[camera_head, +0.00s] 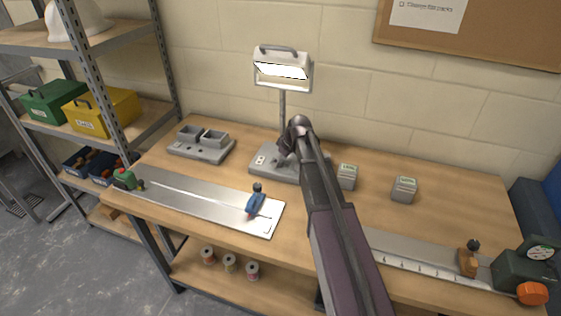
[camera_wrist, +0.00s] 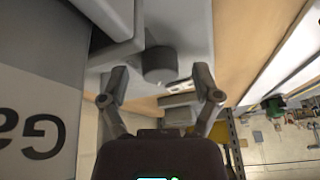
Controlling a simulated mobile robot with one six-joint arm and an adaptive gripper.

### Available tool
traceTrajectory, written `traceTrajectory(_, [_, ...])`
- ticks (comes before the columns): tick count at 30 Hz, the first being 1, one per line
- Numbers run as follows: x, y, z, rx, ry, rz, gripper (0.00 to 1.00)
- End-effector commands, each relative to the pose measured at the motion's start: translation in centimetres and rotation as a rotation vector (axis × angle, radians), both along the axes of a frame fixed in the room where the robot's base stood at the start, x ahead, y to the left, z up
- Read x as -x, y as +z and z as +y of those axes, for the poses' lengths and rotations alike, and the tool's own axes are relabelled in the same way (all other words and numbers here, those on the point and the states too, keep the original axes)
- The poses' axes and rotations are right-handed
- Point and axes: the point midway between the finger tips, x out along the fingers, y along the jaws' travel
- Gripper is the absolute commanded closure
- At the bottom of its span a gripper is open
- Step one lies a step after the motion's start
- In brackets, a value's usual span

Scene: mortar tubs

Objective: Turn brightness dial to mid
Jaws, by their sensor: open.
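The lamp (camera_head: 282,68) stands at the back of the bench, and its panel is lit. Its grey base (camera_head: 262,161) carries a pale switch plate at the left and is partly hidden by my arm. In the wrist view, the dark round dial (camera_wrist: 159,64) sticks out of the grey base (camera_wrist: 185,30). My gripper (camera_wrist: 161,84) is open, with one finger to each side of the dial and a gap around it. I cannot tell the dial's setting. In the head view, my gripper (camera_head: 285,156) is over the base, and the dial is hidden.
A grey tray (camera_head: 201,152) is left of the lamp, and two small grey boxes (camera_head: 347,176) (camera_head: 404,189) are right of it. A metal rail with a blue clamp (camera_head: 256,201) lies at front left. Another rail with an orange-knobbed device (camera_head: 527,270) is at front right.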

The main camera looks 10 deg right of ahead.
Motion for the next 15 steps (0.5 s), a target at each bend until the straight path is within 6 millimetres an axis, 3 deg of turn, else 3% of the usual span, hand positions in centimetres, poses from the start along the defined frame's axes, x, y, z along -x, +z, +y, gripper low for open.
traceTrajectory(2, [0.01,0.01,0.00,0.000,0.000,0.000,0.19])
traceTrajectory(10, [0.01,0.01,0.00,0.000,0.000,0.000,0.96])
traceTrajectory(11, [0.01,0.01,0.00,0.000,0.000,0.000,1.00])
traceTrajectory(15, [0.02,0.00,0.01,0.000,-0.001,0.000,1.00])
